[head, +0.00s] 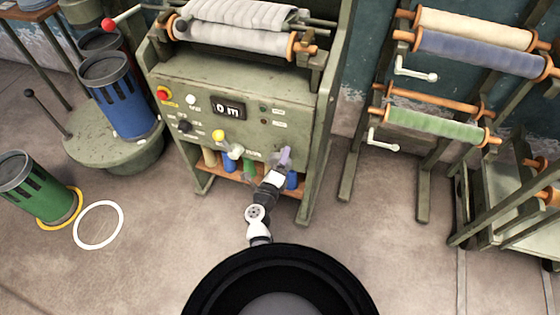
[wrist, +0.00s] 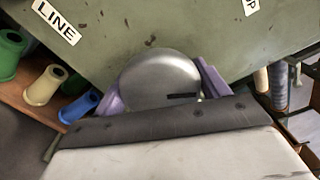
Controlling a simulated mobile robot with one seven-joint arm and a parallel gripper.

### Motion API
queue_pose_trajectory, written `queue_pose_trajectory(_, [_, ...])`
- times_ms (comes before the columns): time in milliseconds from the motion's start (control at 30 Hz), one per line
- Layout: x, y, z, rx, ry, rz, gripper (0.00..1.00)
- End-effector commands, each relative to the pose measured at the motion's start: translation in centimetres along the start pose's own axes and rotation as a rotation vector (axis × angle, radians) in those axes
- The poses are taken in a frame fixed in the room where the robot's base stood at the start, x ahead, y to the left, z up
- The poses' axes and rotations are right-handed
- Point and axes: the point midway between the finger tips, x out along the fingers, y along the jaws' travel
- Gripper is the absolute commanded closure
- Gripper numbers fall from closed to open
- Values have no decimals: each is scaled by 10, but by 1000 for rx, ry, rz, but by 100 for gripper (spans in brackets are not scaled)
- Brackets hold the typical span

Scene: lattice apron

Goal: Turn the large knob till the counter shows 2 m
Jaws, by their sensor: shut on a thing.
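The large knob (wrist: 160,75) is a grey metal disc on the green panel, with a dark mark near its lower right edge in the wrist view. My gripper (head: 284,158) has purple fingers, one on each side of the knob, and is shut on it. In the head view my gripper hides most of the knob at the panel's lower right. The counter (head: 229,108) is a dark window on the panel's upper middle and reads 0 m.
The panel also bears a red button (head: 163,93), a black knob (head: 184,126) and a yellow knob (head: 218,135). Coloured spools (wrist: 45,84) stand on a shelf below. Cloth rolls (head: 235,38) lie above. Roll racks (head: 430,125) stand right; blue (head: 122,100) and green (head: 35,187) canisters left.

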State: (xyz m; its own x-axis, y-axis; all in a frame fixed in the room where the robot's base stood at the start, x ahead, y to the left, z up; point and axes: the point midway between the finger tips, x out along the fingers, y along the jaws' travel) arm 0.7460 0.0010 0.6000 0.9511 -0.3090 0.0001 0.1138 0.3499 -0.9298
Motion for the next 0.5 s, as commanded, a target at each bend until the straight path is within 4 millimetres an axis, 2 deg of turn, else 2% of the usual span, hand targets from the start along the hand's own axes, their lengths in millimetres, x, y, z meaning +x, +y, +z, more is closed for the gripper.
queue_pose_trajectory(467, [1,-1,1,18,-1,-2,49])
queue_pose_trajectory(500, [1,-1,1,17,-1,-2,25])
